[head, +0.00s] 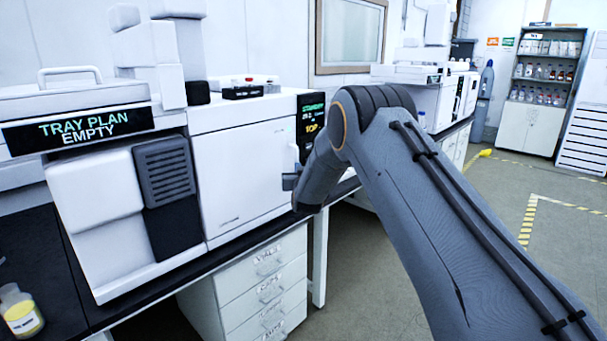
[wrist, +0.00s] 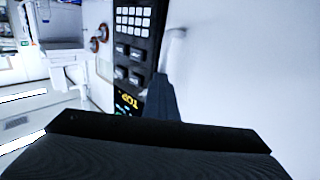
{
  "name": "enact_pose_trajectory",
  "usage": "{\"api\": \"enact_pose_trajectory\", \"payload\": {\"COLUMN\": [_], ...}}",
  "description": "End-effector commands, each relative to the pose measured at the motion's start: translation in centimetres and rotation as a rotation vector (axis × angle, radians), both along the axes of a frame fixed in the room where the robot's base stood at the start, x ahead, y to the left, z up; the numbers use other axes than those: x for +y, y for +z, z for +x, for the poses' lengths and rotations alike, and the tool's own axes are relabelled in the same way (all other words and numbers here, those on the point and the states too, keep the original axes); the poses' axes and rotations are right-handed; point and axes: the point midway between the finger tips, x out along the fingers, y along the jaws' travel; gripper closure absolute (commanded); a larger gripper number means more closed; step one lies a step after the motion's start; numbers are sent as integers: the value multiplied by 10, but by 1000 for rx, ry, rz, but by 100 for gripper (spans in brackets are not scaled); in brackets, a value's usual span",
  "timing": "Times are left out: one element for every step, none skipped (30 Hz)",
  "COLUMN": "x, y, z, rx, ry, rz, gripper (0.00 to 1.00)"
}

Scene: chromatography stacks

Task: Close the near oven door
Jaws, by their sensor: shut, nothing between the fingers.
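The near oven is the white instrument on the left bench, and its white door (head: 240,172) faces me. The door looks flush or nearly flush with the oven front; I cannot tell whether a small gap is left. In the wrist view the door (wrist: 245,75) fills the right side, with a pale handle (wrist: 175,45) at its edge beside the keypad. My gripper (head: 289,182) is at the door's right edge, shut and empty. In the wrist view its dark fingers (wrist: 162,100) lie close to the door edge below the handle; contact is unclear.
A dark control panel (head: 311,118) with a lit display borders the door. A tray-plan instrument (head: 100,195) stands to the left, and a yellow-filled bottle (head: 20,312) is at lower left. White drawers (head: 268,290) stand under the bench. The floor at right is open.

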Motion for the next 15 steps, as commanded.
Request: {"api": "enact_pose_trajectory", "payload": {"x": [3, 2, 2, 1, 1, 0, -1, -1, -1, -1, -1, -1, -3, -5, -10], "y": [10, 11, 11, 12, 12, 12, 12, 12, 11, 11, 10, 7, 7, 6, 6], "z": [2, 1, -1, -3, -6, -11, -16, -20, -27, -32, -37, -44, -50, -55, -62], "rx": [-16, -15, -15, -15, -16, -13, -12, -11, -8, -7, -8, -7, -7, -6, -6], "ry": [4, 4, 4, 4, 4, 5, 6, 7, 9, 10, 12, 14, 14, 12, 9], "rz": [3, 3, 3, 3, 3, 3, 3, 3, 2, 1, 1, 1, 1, 1, 1], "gripper": [100, 100, 100, 100, 100, 100, 100, 100, 100, 100, 100, 100, 100, 100, 100]}}
